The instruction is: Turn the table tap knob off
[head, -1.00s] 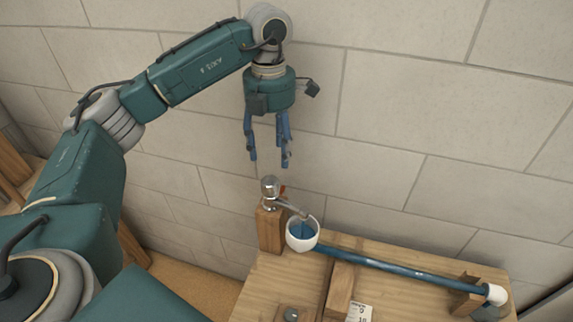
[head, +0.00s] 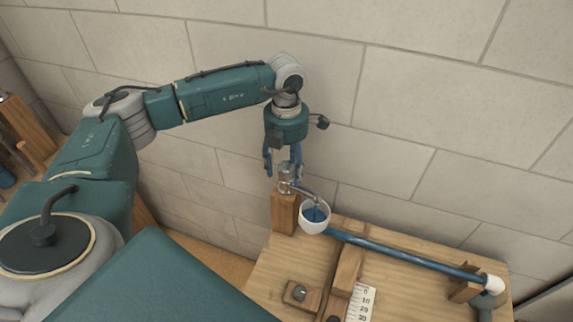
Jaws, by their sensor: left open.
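The table tap (head: 286,181) is a metal tap with a knob on top and a spout that slants down to the right. It stands on a wooden block (head: 284,211) at the back left of the table. A white cup (head: 314,218) with blue inside sits under the spout. My left gripper (head: 283,170) is open and points down, its blue fingers at the height of the tap knob. The fingers appear on both sides of the knob; I cannot tell whether they touch it. My right gripper is not in view.
A blue pipe (head: 400,254) runs right from the cup across the wooden table (head: 415,290) to a white end cap (head: 494,284). Wooden supports and a ruler card (head: 360,303) lie nearer the front. A tiled wall (head: 440,110) stands close behind.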

